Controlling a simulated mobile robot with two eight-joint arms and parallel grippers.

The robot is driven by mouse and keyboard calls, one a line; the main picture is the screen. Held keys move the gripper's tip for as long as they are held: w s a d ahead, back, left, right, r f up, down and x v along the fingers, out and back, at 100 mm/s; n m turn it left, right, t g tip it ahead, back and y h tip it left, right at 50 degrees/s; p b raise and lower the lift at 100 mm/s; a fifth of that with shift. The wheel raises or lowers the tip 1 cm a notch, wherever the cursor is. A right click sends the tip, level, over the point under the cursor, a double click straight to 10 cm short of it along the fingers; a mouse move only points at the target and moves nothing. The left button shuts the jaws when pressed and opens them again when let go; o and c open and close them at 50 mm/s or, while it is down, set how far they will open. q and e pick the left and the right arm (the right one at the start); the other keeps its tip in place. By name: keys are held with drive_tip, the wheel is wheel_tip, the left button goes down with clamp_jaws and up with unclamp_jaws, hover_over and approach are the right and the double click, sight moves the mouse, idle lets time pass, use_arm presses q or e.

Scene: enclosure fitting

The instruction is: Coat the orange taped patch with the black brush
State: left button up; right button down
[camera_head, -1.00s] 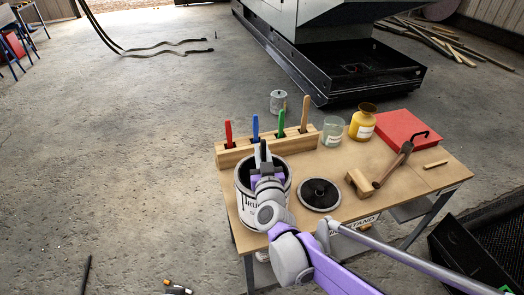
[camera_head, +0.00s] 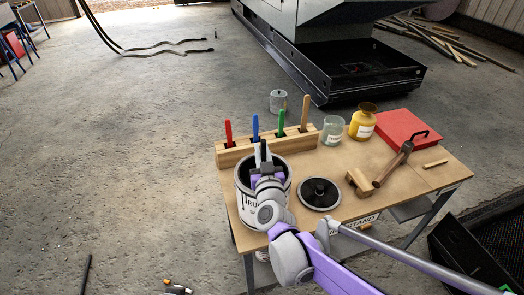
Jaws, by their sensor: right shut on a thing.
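My right gripper (camera_head: 262,158) is over the open paint can (camera_head: 247,205) at the left of the table. It is shut on the black brush (camera_head: 264,149), whose dark handle tip shows between the fingers. The bristles are hidden by the gripper and the can, so I cannot tell how deep they are. The orange taped patch is not visible in this view. My left gripper is not in view.
Behind the can, a wooden rack (camera_head: 235,155) holds red, blue, green and tan-handled brushes. Open floor lies left.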

wheel_tip(320, 180, up, 7)
drive_tip(key=p, duration=0.5)
idle(0.4)
idle(0.5)
